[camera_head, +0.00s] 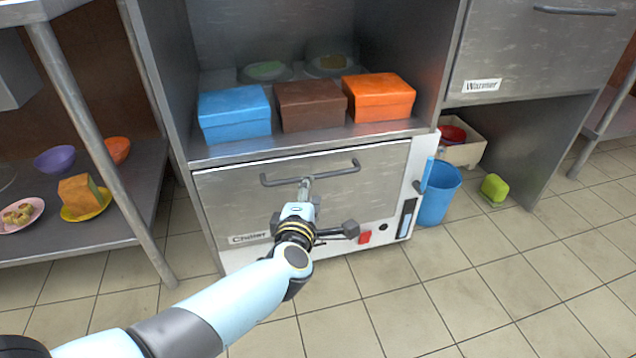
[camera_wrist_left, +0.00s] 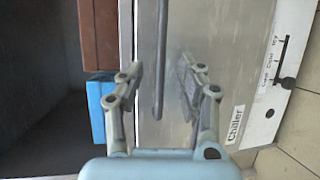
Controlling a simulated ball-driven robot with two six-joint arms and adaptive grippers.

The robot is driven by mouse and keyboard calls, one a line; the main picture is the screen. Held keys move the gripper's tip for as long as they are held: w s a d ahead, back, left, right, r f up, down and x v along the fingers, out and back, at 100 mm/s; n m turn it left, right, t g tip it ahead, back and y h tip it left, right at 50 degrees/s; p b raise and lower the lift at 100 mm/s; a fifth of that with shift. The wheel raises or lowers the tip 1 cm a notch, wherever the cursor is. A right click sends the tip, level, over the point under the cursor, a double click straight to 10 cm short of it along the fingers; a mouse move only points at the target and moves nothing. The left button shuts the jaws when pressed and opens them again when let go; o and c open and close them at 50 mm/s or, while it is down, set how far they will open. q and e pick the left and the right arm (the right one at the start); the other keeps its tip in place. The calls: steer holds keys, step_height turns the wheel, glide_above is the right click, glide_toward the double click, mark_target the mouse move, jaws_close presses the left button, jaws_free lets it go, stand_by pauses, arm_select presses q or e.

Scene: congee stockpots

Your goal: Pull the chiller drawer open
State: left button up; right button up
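The chiller drawer (camera_head: 375,190) has a grey metal front with a "Chiller" label at its lower left. It looks shut, flush with its white surround. Its dark bar handle (camera_head: 340,171) runs along the upper front. In the left wrist view the handle (camera_wrist_left: 161,50) appears as an upright bar between the two spread fingers. My left gripper (camera_head: 305,187) is at the middle of the handle and hides part of it. In the wrist view the left gripper (camera_wrist_left: 160,80) is open, with no finger clearly touching the bar. My right gripper is not in view.
Blue (camera_head: 234,115), brown (camera_head: 310,105) and orange (camera_head: 378,97) boxes stand on the shelf above the drawer. A blue bin (camera_head: 437,195) stands right of the chiller. A table leg (camera_head: 105,160) rises at left. The tiled floor in front (camera_head: 400,300) is clear.

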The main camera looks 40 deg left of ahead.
mark_target(294, 154)
arm_select(q)
steer(key=shift+b+x, duration=1.1)
steer(key=shift+x, duration=2.85)
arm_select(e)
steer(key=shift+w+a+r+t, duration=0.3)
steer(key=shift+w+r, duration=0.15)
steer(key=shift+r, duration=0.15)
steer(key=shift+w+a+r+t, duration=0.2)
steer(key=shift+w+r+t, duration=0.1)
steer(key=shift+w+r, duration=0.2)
arm_select(q)
steer(key=shift+f, duration=0.1)
jaws_close()
